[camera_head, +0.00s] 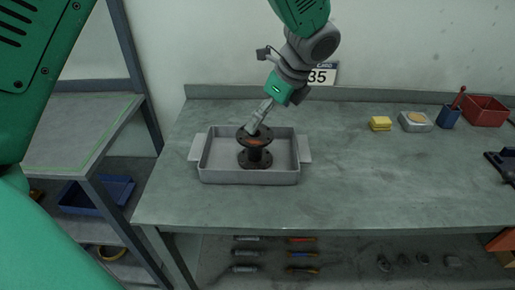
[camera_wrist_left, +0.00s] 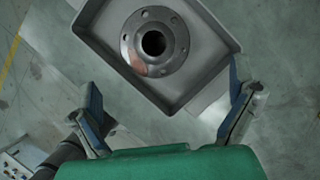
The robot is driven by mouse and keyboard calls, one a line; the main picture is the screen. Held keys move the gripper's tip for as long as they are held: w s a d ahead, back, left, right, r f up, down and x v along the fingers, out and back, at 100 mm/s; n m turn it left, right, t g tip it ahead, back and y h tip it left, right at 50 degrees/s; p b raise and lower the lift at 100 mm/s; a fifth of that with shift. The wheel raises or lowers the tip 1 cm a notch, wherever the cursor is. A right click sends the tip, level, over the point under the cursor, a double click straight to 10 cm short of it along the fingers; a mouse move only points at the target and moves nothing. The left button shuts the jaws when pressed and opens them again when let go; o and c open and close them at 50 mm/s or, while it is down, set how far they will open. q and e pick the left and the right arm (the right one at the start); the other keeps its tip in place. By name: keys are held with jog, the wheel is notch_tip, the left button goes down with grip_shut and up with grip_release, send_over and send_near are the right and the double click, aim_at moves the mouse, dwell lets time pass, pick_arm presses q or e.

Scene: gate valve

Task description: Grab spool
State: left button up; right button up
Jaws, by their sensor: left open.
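The dark spool (camera_head: 254,158) stands upright in a grey tray (camera_head: 250,178) on the workbench. It has a round flange at each end and a reddish patch on the top one. My left gripper (camera_head: 256,122) is just above and behind the top flange in the head view. In the left wrist view the spool's flange (camera_wrist_left: 168,59), with bolt holes and a central bore, lies beyond the fingertips. The two fingers of my left gripper (camera_wrist_left: 168,95) are spread wide with nothing between them. My right gripper is not in view.
The tray has side handles and low walls around the spool. Yellow sponges (camera_head: 380,123), a soap dish (camera_head: 415,122), a blue cup (camera_head: 449,117) and a red bin (camera_head: 486,110) stand at the right back. The bench (camera_head: 370,180) right of the tray is clear.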

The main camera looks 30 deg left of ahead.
aim_at(257, 134)
pick_arm(q)
jog(key=x, duration=0.4)
jog(key=shift+w+a+f, duration=0.1)
jog(key=shift+f, duration=0.15)
jog(key=x, duration=0.4)
jog(key=shift+s+a+f, duration=0.1)
jog(key=shift+s, duration=0.3)
jog(key=shift+w+a+f, duration=0.1)
jog(key=shift+a+f, duration=0.05)
jog(key=shift+f, duration=0.25)
jog(key=c, duration=1.3)
jog(key=shift+r, duration=0.15)
jog(key=shift+c, duration=0.9)
